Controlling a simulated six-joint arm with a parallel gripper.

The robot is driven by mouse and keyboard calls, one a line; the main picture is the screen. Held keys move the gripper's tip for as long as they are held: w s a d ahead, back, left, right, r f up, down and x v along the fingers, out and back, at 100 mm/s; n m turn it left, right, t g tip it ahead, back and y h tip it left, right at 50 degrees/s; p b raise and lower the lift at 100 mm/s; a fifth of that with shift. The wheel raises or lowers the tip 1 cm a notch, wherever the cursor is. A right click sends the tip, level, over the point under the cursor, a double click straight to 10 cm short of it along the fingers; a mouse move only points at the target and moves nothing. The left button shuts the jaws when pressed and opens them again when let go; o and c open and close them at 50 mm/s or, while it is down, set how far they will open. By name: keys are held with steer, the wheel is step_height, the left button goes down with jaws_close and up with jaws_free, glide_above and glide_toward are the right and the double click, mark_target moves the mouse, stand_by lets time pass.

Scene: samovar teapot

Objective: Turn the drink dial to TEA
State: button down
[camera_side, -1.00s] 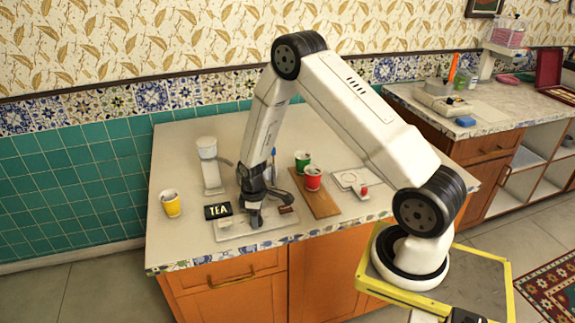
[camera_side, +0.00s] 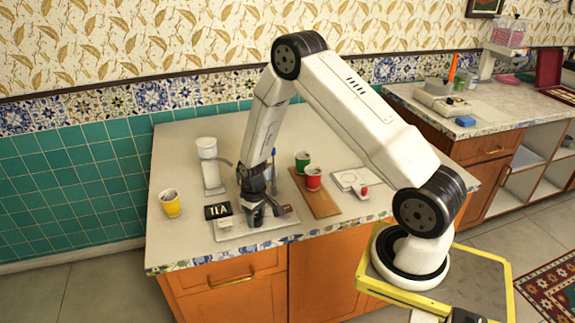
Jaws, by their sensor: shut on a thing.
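A black sign reading TEA (camera_side: 217,211) stands at the left on a pale flat panel (camera_side: 232,233) near the counter's front edge. My gripper (camera_side: 266,217) points down over the right part of this panel, to the right of the sign. Its two dark fingers show side by side, low at the panel. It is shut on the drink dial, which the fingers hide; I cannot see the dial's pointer. A small brown piece (camera_side: 290,209) lies at the panel's right end, partly behind the gripper.
A white dispenser-like stand (camera_side: 209,165) is behind the sign.

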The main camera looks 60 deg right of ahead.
mark_target(256, 218)
steer(key=shift+m, duration=1.6)
steer(key=shift+c, duration=0.8)
jaws_free()
steer(key=shift+r, duration=0.1)
steer(key=shift+r, duration=3.8)
steer(key=shift+r, duration=0.1)
